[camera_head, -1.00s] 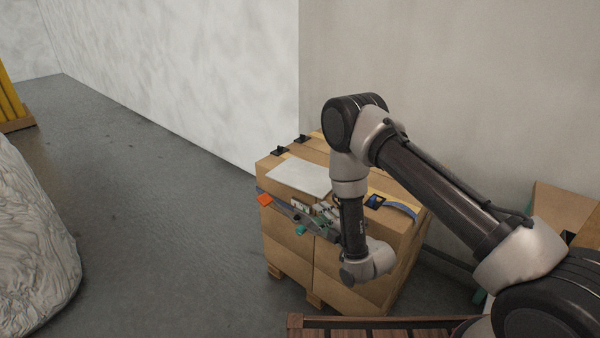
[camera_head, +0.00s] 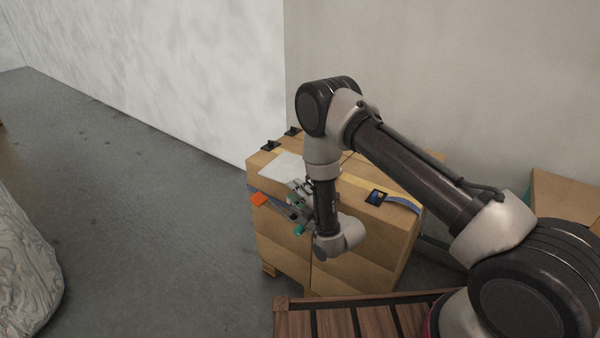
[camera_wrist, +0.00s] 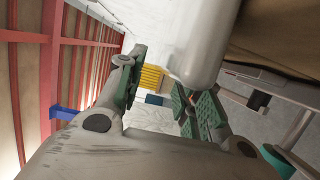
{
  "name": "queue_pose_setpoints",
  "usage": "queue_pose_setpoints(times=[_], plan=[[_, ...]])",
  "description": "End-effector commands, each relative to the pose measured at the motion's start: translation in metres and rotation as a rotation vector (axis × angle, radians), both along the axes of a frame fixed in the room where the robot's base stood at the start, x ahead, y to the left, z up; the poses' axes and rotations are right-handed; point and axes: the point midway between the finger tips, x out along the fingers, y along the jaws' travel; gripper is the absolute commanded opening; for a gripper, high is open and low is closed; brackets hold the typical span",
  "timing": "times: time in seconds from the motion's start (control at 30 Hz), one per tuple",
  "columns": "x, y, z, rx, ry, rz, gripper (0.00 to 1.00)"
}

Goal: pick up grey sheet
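The grey sheet (camera_head: 281,163), pale and flat, lies on top of the stacked cardboard boxes (camera_head: 345,245) in the head view. My gripper (camera_head: 301,189) is at the sheet's near right side, close to the front top edge of the boxes; my wrist partly covers it. In the wrist view my gripper (camera_wrist: 158,77) has its two green-padded fingers well apart.
An orange tab (camera_head: 258,199) and a blue strap are on the box front and top. A black buckle (camera_head: 375,197) sits to the right of my gripper. A slatted wooden pallet (camera_head: 350,318) is at the front. A wrapped bulk (camera_head: 25,265) stands left; the floor between is clear.

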Motion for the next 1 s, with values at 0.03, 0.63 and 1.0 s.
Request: queue_pose_setpoints(times=[0.03, 0.63, 1.0], plan=[[0.008, 0.006, 0.003, 0.002, -0.004, 0.000, 0.36], [0.027, 0.019, 0.002, 0.000, 0.000, 0.000, 0.07], [0.027, 0.019, 0.002, 0.000, 0.000, 0.000, 0.00]])
